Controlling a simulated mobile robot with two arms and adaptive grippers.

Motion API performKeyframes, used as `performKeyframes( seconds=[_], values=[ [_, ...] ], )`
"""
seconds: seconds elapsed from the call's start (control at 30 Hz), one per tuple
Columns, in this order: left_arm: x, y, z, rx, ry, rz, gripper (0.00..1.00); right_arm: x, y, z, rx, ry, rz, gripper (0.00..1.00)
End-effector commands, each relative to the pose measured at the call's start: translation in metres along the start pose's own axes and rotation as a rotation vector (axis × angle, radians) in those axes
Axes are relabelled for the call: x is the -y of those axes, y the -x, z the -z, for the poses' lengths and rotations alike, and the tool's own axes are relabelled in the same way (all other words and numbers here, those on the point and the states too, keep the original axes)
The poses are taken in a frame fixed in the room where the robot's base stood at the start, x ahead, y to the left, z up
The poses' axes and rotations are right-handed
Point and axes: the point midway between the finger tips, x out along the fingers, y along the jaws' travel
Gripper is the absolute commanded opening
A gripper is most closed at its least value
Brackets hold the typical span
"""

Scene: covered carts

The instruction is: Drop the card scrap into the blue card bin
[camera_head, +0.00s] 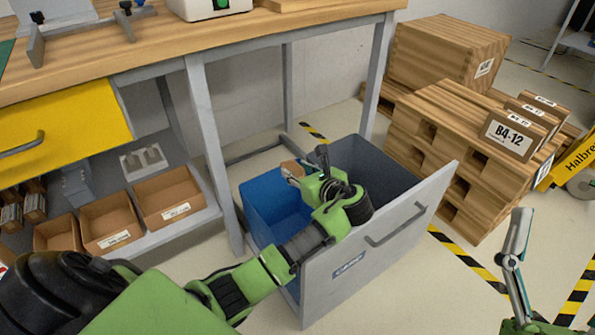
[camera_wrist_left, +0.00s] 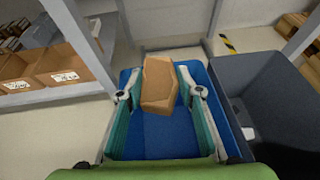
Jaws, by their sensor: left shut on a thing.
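The card scrap (camera_wrist_left: 158,84) is a brown piece of cardboard held between the fingers of my left gripper (camera_wrist_left: 160,97). In the head view the scrap (camera_head: 291,168) shows partly beyond the left gripper (camera_head: 302,174), over the blue card bin (camera_head: 262,186). The wrist view also shows the blue bin (camera_wrist_left: 155,147) below the scrap. The bin sits in a grey pull-out drawer beside a darker grey bin. My right gripper (camera_head: 516,245) shows at the lower right, away from the bins; its fingers are seen edge-on, so its opening is unclear.
The drawer's front panel (camera_head: 365,255) stands beneath my left arm. A workbench (camera_head: 190,45) is behind and left, with cardboard boxes (camera_head: 170,195) on its lower shelf. Wooden crates and pallets (camera_head: 455,135) stand at the right.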

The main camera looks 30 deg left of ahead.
Motion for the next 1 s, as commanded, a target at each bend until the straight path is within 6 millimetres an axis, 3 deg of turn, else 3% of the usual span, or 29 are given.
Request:
performKeyframes(
  seconds=[0.17,0.27,0.3,0.67,0.83,1.0],
  values=[
    [0.000,0.000,0.000,0.000,0.000,0.000,0.24,0.000,0.000,0.000,0.000,0.000,0.000,0.80],
    [0.000,0.000,0.000,0.000,0.000,0.000,0.52,0.000,0.000,0.000,0.000,0.000,0.000,0.80],
    [0.000,0.000,0.000,0.000,0.000,0.000,0.53,0.000,0.000,0.000,0.000,0.000,0.000,0.80],
    [0.000,0.003,0.000,0.000,0.000,0.001,0.53,0.000,0.000,0.000,0.001,0.000,0.000,0.80],
    [0.001,0.025,0.001,-0.002,0.000,0.003,0.53,0.000,0.000,0.000,0.002,0.000,0.000,0.80],
    [0.001,0.063,0.000,-0.002,0.001,0.004,0.53,0.000,0.000,0.000,0.002,0.000,0.000,0.80]
  ],
)
